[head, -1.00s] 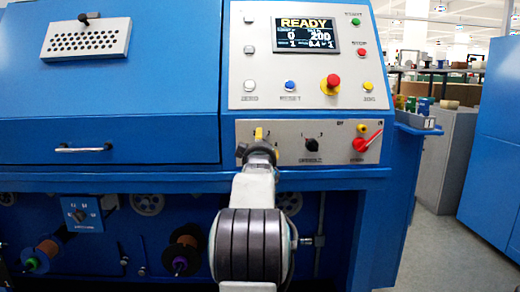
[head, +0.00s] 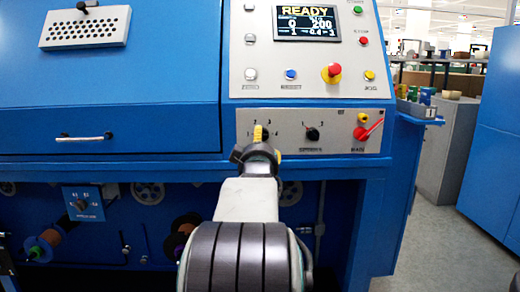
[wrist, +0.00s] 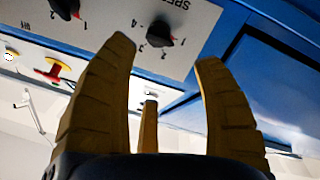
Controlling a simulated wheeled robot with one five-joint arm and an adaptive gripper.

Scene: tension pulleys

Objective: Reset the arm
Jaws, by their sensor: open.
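My gripper (head: 262,145) shows in the head view in front of the left knob on the blue machine's lower grey panel. Its yellow fingers and dark wrist cover most of that knob. In the wrist view my gripper (wrist: 166,55) is open, with its ribbed yellow fingers spread and nothing between them. A black selector knob (wrist: 158,36) with numbers around it lies beyond the fingertips, apart from them as far as I can tell. My arm reaches forward from the bottom of the head view.
The display (head: 307,24) reads READY above several buttons and a red mushroom button (head: 332,73). A middle black knob (head: 312,134) and a red main switch (head: 368,130) are right of my gripper. Spools sit below. A grey cabinet (head: 446,150) and open floor lie right.

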